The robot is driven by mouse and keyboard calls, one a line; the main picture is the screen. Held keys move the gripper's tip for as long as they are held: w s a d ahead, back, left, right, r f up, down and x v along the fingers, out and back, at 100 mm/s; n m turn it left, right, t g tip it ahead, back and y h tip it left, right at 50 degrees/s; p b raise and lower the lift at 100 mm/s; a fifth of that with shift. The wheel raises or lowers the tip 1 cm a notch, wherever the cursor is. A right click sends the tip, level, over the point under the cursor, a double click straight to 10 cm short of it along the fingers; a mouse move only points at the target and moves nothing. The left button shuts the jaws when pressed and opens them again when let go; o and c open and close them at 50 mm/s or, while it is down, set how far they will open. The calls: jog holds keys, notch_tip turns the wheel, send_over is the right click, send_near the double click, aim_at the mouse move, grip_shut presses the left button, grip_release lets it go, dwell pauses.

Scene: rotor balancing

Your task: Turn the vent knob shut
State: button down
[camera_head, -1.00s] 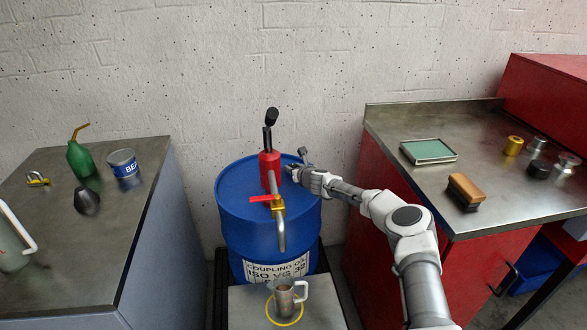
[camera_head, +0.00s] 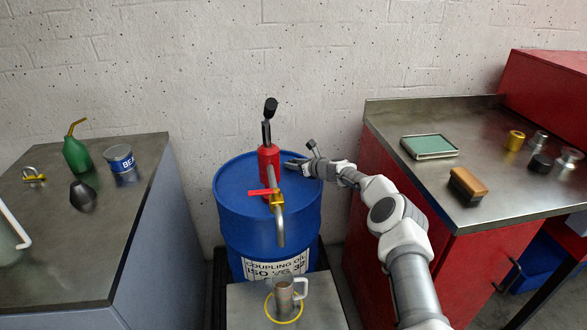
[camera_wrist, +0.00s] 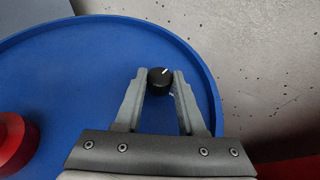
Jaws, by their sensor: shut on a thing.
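The vent knob (camera_wrist: 159,80) is a small black round knob with a white mark, on the blue drum's top near its rim in the wrist view. My gripper (camera_wrist: 159,86) has its two fingers on either side of the knob, shut on it. The white mark on the knob points up and to the right. In the head view my gripper (camera_head: 292,165) is over the right part of the drum top, and the knob is hidden there. The blue drum (camera_head: 235,190) stands upright with a "COUPLING OIL" label.
A red hand pump (camera_head: 268,160) with a spout and red-handled valve (camera_head: 262,192) rises from the drum left of my gripper. A metal jug (camera_head: 284,297) stands below the spout in a yellow ring. Benches stand on both sides; a wall is close behind.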

aim_at(292, 162)
jog(key=shift+d+f+n+g+y+b, duration=0.1)
jog(key=shift+f+n+g+y+b, duration=0.2)
jog(key=shift+b, duration=0.85)
jog(key=shift+r, duration=0.3)
jog(key=c, duration=0.5)
grip_release()
jog(key=shift+r, duration=0.1)
jog(key=shift+s+d+r, duration=0.2)
jog(key=shift+s+d, duration=0.05)
jog(key=shift+d, duration=0.15)
jog(key=shift+p+v, duration=0.8)
jog(key=shift+v, duration=0.3)
jog(key=p+v, duration=0.2)
jog(key=v, duration=1.2)
